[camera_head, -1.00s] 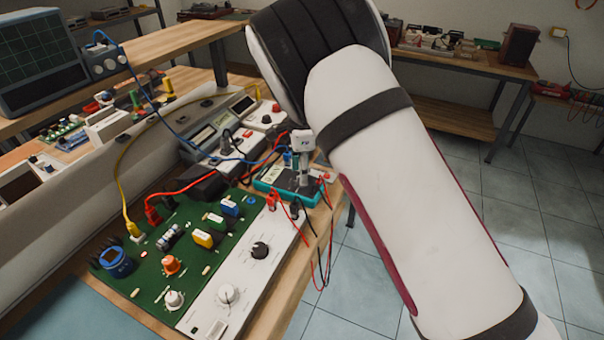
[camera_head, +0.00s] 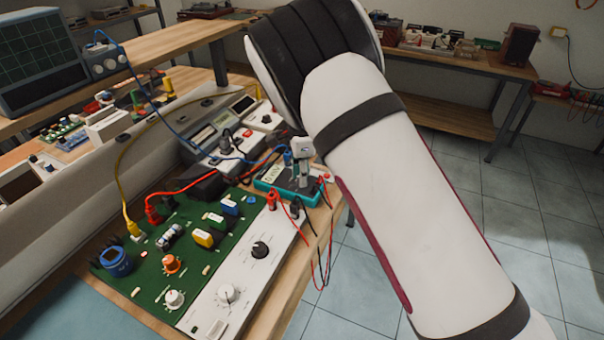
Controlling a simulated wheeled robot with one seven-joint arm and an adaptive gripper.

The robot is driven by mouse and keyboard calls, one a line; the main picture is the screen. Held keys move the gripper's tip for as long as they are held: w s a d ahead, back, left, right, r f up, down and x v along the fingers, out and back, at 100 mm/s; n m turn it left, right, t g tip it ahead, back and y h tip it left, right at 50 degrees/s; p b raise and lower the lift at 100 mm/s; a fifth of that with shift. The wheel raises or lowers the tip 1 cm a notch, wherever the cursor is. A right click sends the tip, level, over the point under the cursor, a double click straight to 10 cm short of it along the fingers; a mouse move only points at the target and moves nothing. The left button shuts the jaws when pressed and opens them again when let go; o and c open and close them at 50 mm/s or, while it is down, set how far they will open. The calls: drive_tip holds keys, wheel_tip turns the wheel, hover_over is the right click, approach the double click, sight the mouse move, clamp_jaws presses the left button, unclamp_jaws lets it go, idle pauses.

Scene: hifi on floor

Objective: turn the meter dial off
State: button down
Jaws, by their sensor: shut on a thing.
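The meter (camera_head: 267,187) is a teal handheld multimeter lying on the workbench beyond the green circuit board. Its small display faces up at its left end. My gripper (camera_head: 303,183) points down over the right part of the meter, with its fingers shut on the dial. The fingers hide the dial, so its pointer position cannot be read. My white arm comes in from the lower right and covers the space behind the gripper.
A green board with a white panel (camera_head: 235,290) and knobs fills the bench in front. Red and black leads (camera_head: 325,240) hang over the bench's right edge. Bench instruments (camera_head: 222,135) stand behind the meter. The tiled floor (camera_head: 375,270) at right is clear.

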drive_tip(key=shift+n, duration=0.4)
drive_tip(key=n+b, duration=0.1)
drive_tip(key=n, duration=0.2)
drive_tip(key=shift+w+n, duration=0.1)
drive_tip(key=shift+n, duration=0.3)
drive_tip(key=n+b, duration=0.1)
drive_tip(key=n, duration=0.3)
drive_tip(key=shift+n, duration=0.3)
drive_tip(key=n+b, duration=0.1)
drive_tip(key=n, duration=0.3)
drive_tip(key=shift+b, duration=0.3)
drive_tip(key=n+b, duration=0.1)
drive_tip(key=n, duration=0.3)
drive_tip(key=shift+a+n, duration=0.1)
drive_tip(key=shift+n, duration=0.4)
drive_tip(key=c, duration=1.4)
unclamp_jaws()
